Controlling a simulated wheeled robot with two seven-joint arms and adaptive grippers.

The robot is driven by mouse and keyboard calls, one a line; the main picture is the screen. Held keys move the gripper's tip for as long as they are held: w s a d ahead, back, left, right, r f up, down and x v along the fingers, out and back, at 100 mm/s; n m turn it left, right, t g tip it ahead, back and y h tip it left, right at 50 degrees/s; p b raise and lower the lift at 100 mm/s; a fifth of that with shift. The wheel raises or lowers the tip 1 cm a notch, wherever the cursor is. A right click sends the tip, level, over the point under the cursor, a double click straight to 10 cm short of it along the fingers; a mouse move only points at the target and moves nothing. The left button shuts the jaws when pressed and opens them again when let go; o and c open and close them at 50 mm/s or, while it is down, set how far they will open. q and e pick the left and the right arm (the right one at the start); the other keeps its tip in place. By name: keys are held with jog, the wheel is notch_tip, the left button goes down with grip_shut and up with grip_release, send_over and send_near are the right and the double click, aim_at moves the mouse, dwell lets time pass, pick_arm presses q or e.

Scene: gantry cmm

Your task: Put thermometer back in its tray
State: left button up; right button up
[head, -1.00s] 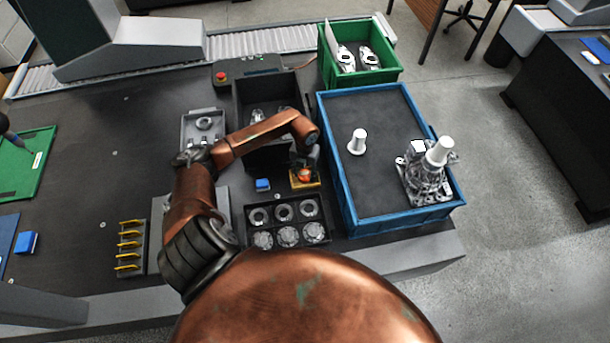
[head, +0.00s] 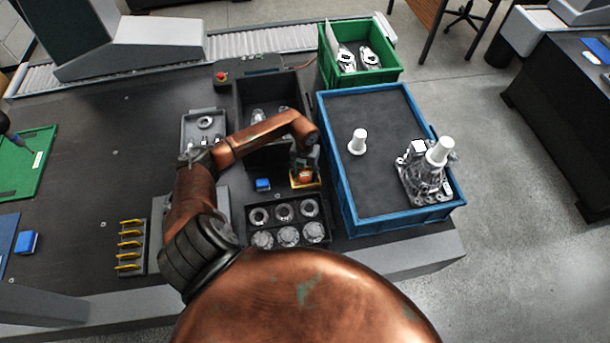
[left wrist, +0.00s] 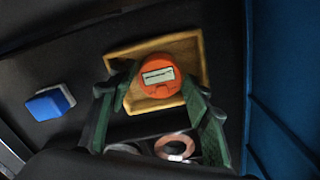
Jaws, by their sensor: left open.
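The thermometer is a round orange dial (left wrist: 160,77) with a pale rectangular display, facing up. It sits over the small yellow tray (left wrist: 190,45), and its lower part is hidden, so I cannot tell how deep it sits. In the head view the orange thermometer (head: 305,176) and the yellow tray (head: 315,184) are at the work table's right side, beside the blue crate. My left gripper (left wrist: 160,90) is open, with its green fingers on either side of the thermometer; contact is unclear. My right gripper is not in view.
A blue crate wall (head: 345,205) rises close on the right. A blue block (head: 263,184) lies just left of the yellow tray. A black rack of round metal parts (head: 286,236) is in front, and a dark bin (head: 240,105) stands behind.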

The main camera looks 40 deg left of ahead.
aim_at(305, 176)
pick_arm(q)
notch_tip(305, 176, up, 11)
jog(key=shift+r, duration=0.15)
dwell(0.6)
